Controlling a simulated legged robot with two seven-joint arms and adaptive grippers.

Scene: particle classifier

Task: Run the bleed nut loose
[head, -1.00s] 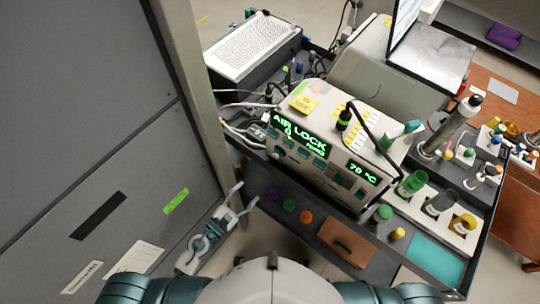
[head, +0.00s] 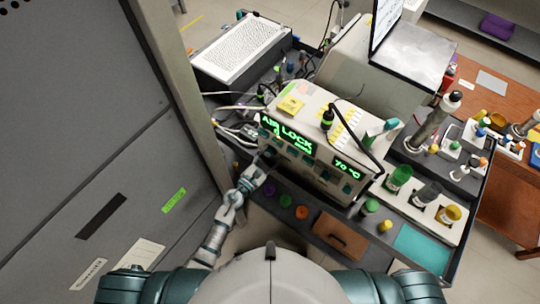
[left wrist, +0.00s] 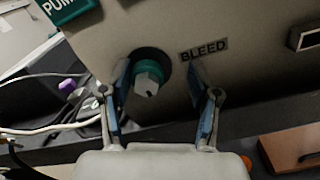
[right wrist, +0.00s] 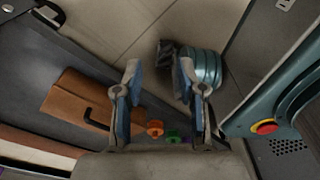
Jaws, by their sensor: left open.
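The bleed nut (left wrist: 147,86), a pale hex end on a teal collar, sticks out of the front panel beside the BLEED label (left wrist: 204,49). My left gripper (left wrist: 160,78) is open, its fingers spread in front of the panel. In the left wrist view the nut lies between them, closer to the left finger; I cannot tell whether they touch. In the head view my left gripper (head: 266,160) is at the lower left of the beige instrument (head: 320,130) and hides the nut. My right gripper (right wrist: 161,82) shows only in the right wrist view, open and empty.
A grey cabinet (head: 70,120) stands close on the left. Cables (head: 232,107) run beside the instrument. Purple, green and orange knobs (head: 302,213) and a brown block (head: 341,236) lie on the dark tray below. Vials (head: 399,177) stand at the right.

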